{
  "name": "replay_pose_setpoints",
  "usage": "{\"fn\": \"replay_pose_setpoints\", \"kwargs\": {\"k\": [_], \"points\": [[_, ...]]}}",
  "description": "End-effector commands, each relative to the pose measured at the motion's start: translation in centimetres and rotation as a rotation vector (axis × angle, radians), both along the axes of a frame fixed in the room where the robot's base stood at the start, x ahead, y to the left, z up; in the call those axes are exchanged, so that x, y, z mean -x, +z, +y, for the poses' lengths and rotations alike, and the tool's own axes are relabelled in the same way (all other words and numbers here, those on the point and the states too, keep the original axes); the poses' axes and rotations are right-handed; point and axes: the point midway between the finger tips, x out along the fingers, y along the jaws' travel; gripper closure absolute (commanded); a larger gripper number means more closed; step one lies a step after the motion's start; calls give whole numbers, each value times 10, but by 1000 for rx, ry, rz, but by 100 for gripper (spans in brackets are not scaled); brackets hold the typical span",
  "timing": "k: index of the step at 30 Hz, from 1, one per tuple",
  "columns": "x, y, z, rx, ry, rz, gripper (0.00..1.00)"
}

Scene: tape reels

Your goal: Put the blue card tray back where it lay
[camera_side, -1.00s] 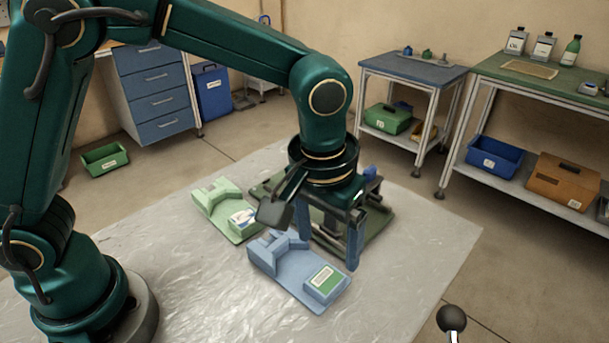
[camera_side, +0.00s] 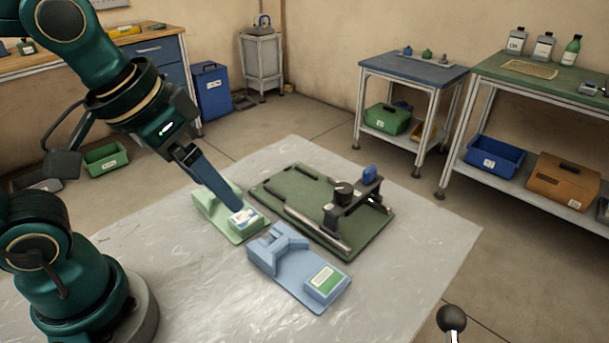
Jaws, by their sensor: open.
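The blue card tray (camera_side: 284,272) lies flat on the pale sheet, in front of the green board. It holds a block with a green-and-white label at its right end. A light green tray (camera_side: 210,205) lies behind and to the left of it, with a white-labelled block at its near end. My gripper (camera_side: 234,203) is open and tilted, with its dark blue finger reaching down over the light green tray. It is apart from the blue card tray. I see one finger clearly; the other is hidden. I cannot tell whether the finger touches the light green tray.
A dark green board (camera_side: 375,238) with metal rods and a black bracket (camera_side: 352,202) with a blue knob lies behind the blue tray. The pale sheet (camera_side: 420,285) is clear at the right and front. A black ball-topped post (camera_side: 451,318) stands at the front right.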

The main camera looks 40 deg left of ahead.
Motion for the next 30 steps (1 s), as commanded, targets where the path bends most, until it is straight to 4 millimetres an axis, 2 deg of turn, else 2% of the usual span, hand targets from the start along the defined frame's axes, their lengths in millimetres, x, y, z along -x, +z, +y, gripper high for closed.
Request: {"fn": "replay_pose_setpoints", "kwargs": {"k": [3,7,30], "points": [[16,-7,11,-17,1,-51,15],[24,-13,16,-31,-4,-77,15],[26,-15,17,-36,-8,-83,15]]}}
